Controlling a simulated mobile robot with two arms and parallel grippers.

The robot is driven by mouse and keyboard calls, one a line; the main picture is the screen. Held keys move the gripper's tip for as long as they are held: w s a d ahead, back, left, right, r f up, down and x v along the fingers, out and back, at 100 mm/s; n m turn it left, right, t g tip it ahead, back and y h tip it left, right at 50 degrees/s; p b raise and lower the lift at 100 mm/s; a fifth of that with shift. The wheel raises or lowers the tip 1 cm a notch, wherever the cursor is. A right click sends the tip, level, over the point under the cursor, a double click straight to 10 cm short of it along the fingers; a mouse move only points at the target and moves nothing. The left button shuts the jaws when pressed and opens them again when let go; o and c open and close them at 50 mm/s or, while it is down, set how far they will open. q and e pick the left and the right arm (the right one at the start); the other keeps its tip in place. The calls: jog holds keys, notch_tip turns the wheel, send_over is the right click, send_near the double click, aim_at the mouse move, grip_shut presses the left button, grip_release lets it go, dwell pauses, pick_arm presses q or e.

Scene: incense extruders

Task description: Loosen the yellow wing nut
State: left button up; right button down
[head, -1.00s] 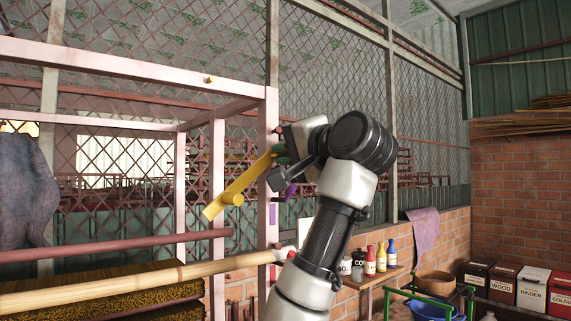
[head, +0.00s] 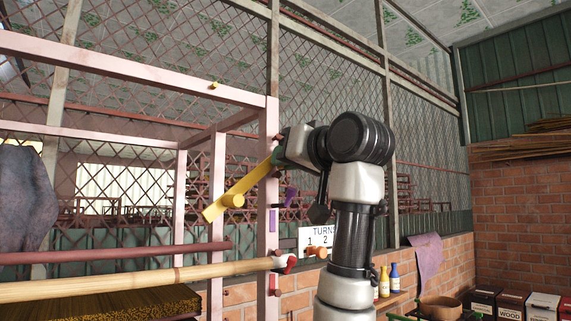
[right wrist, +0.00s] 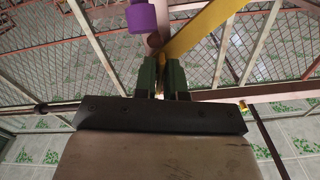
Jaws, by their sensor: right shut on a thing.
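The yellow wing nut (head: 240,191) is a long flat yellow bar with a round stub, slanting up to the right beside a pink frame post. My right gripper (head: 277,157) reaches its upper right end from the right and is shut on it. In the right wrist view the green-padded fingers (right wrist: 163,72) close around the end of the yellow bar (right wrist: 198,28); the exact contact is partly hidden. My left gripper is not in view.
A bamboo pole (head: 130,284) crosses lower left. A sign reading "TURNS" (head: 316,240) hangs behind. Bottles (head: 394,280) and a basket (head: 439,308) stand lower right.

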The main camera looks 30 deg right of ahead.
jog(key=shift+n, duration=2.1)
jog(key=c, duration=1.2)
grip_release()
jog(key=shift+s+b, duration=0.1)
jog(key=shift+b, duration=0.2)
jog(key=shift+s+f+b, duration=0.1)
jog(key=shift+s+b, duration=0.2)
jog(key=shift+s, duration=0.1)
jog(key=s+b, duration=0.4)
jog(key=s, duration=0.5)
jog(key=shift+s+d, duration=0.4)
jog(key=shift+d, duration=0.05)
